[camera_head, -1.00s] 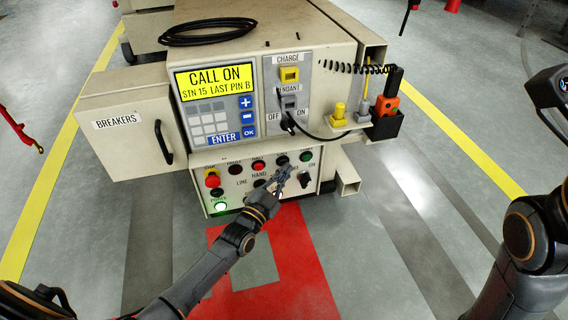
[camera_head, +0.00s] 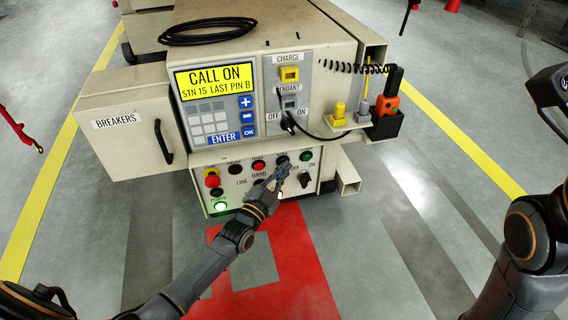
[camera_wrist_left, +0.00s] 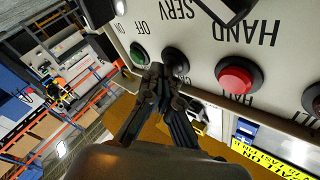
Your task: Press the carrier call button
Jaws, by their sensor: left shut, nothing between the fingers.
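The call button is a dark button (camera_head: 282,160) in the top row of the carrier's front panel, between a red and a green button. In the left wrist view the dark button (camera_wrist_left: 175,57) sits just beyond my fingertips, its label partly covered. My left gripper (camera_head: 284,172) is shut and empty, its tips just below the button in the head view. In the left wrist view my left gripper (camera_wrist_left: 158,76) has its tips together by the button's edge; I cannot tell whether they touch it. The display (camera_head: 216,82) reads CALL ON, STN 15.
A green button (camera_head: 305,155) and a red button (camera_head: 258,166) flank the dark one. A black selector knob (camera_head: 305,179) sits below. The breaker box (camera_head: 125,125) juts out left; a holder (camera_head: 386,122) with an orange pendant hangs right.

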